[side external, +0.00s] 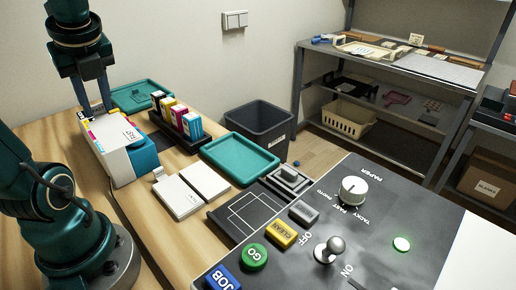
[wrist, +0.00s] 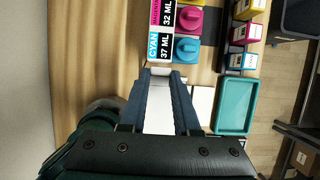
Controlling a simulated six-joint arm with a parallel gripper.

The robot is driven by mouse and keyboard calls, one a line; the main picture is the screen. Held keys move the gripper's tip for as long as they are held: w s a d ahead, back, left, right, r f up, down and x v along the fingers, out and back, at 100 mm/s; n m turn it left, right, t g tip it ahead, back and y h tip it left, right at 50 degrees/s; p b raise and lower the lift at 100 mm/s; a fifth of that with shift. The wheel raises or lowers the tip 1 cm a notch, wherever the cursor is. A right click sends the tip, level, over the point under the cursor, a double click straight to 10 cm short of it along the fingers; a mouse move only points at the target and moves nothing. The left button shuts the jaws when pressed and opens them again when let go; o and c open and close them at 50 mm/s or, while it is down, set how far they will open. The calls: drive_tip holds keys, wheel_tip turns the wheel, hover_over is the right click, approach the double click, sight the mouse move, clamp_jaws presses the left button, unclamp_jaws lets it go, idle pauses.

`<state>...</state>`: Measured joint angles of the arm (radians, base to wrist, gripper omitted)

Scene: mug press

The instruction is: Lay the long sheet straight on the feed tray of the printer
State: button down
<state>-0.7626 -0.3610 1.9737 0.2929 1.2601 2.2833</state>
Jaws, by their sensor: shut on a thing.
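My gripper (side external: 97,110) is at the rear left of a white box (side external: 115,137) with coloured edge labels and a blue end. In the wrist view my gripper (wrist: 162,74) has its fingers apart, with a white thing (wrist: 160,112) between them; its shape and far end are hidden. Two flat white slabs (side external: 178,196) lie on the wooden table to the right. I cannot tell which thing is the long sheet, the printer or its feed tray.
Coloured ink boxes (side external: 181,119) stand in a black holder behind. Teal trays (side external: 243,160) lie on the table, one also in the wrist view (wrist: 237,107). A black control panel (side external: 340,215) fills the front right. A dark bin (side external: 262,125) stands behind.

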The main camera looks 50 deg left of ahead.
wheel_tip(320, 180, up, 8)
drive_tip(key=w+a+f+n+g, duration=0.1)
drive_tip(key=w+f+n, duration=0.2)
drive_tip(key=w+f, duration=0.15)
drive_tip(key=m+t, duration=0.1)
drive_tip(key=m, duration=0.2)
hover_over(238, 199)
drive_tip(key=d, duration=0.1)
wheel_tip(238, 199, down, 18)
drive_tip(key=shift+d+r, duration=0.1)
drive_tip(key=shift+r, duration=0.05)
drive_tip(key=shift+d+f, duration=0.1)
drive_tip(key=shift+f, duration=1.95)
drive_tip(key=shift+f, duration=0.1)
drive_tip(key=c, duration=0.6)
unclamp_jaws()
drive_tip(key=shift+c, duration=0.2)
